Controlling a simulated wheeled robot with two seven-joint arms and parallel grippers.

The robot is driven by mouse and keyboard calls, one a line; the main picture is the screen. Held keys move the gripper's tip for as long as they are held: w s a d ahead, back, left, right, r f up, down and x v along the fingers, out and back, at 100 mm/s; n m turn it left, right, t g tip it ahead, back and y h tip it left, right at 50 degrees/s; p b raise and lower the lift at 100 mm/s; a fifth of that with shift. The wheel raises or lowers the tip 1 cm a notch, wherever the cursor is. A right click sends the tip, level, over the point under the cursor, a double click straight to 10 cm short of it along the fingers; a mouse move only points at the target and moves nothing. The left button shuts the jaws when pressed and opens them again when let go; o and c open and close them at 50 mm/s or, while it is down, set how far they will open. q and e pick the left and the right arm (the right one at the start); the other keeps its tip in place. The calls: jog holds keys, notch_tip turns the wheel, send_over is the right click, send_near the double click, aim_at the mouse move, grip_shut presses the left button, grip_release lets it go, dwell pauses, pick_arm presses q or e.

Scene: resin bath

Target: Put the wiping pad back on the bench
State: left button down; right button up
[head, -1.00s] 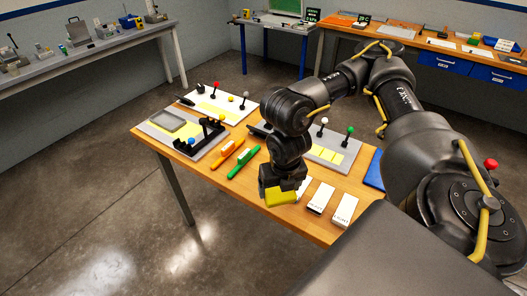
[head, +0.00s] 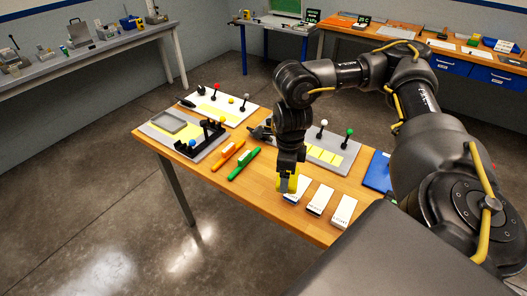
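My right gripper (head: 285,185) hangs pointing down over the near part of the wooden bench (head: 262,190). It is shut on the yellow wiping pad (head: 293,183), which shows on either side of a grey finger and is partly hidden by it. The pad looks turned on edge. It is right in front of the leftmost white block; I cannot tell whether it touches the block or the bench. My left gripper is not in view.
White labelled blocks (head: 320,199) stand in a row to the right of the pad. An orange marker (head: 228,155) and a green marker (head: 244,164) lie to its left. Trays with levers (head: 330,148) stand behind. Bare wood lies near the front left edge.

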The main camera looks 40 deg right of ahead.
jog(key=w+f, duration=0.3)
jog(key=w+d+f, duration=0.1)
jog(key=w+f, duration=0.1)
jog(key=w, duration=0.2)
jog(key=w+f, duration=0.3)
jog(key=w, duration=0.1)
jog(key=shift+w+d+f, duration=0.2)
jog(key=shift+d+f, duration=0.05)
jog(key=shift+f, duration=0.1)
notch_tip(320, 180, down, 2)
jog(key=shift+w+f, duration=0.1)
jog(key=shift+f, duration=0.1)
jog(key=shift+w+f+b, duration=0.1)
jog(key=shift+f+b, duration=0.2)
jog(key=shift+f, duration=0.25)
